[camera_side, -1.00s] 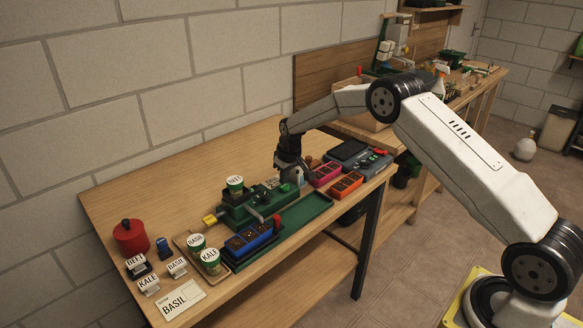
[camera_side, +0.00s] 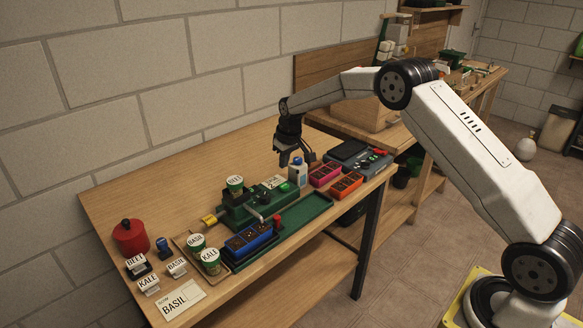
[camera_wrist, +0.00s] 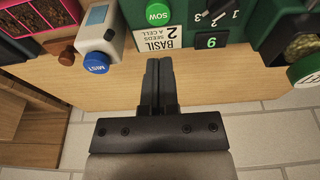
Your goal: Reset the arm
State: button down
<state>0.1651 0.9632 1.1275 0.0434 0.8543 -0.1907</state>
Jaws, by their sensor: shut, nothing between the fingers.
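My gripper (camera_side: 296,158) hangs over the wooden bench, above the back of the green seeding machine (camera_side: 238,212). In the wrist view my gripper (camera_wrist: 158,62) shows its two fingers together, with nothing between them. The white bottle with a blue cap marked MIST (camera_side: 298,174) stands on the bench just below and to the right of the fingers. It also shows in the wrist view (camera_wrist: 100,35), left of the fingers and apart from them. Ahead of the fingertips are the green SOW button (camera_wrist: 158,12) and a BASIL seed card (camera_wrist: 158,38).
Pink (camera_side: 325,174) and orange (camera_side: 346,186) cell trays lie right of the bottle. A blue tray (camera_side: 250,238) sits on the machine's front. Labelled cups (camera_side: 210,259), a red pot (camera_side: 130,237) and label stands are at left. The block wall is behind; air above the bench is clear.

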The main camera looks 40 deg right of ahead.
jog(key=shift+r, duration=0.3)
jog(key=shift+s+a, duration=0.1)
jog(key=shift+s, duration=0.05)
jog(key=shift+s+a+r, duration=0.1)
jog(key=shift+s+r, duration=0.05)
jog(key=s+a+r, duration=0.1)
jog(key=s+a, duration=0.2)
jog(key=s, duration=0.8)
jog(key=s+a, duration=0.3)
jog(key=s, duration=0.8)
jog(key=s+a+r, duration=0.1)
jog(key=s+a, duration=0.2)
jog(key=s, duration=0.8)
jog(key=shift+a+r, duration=0.15)
jog(key=shift+r, duration=0.15)
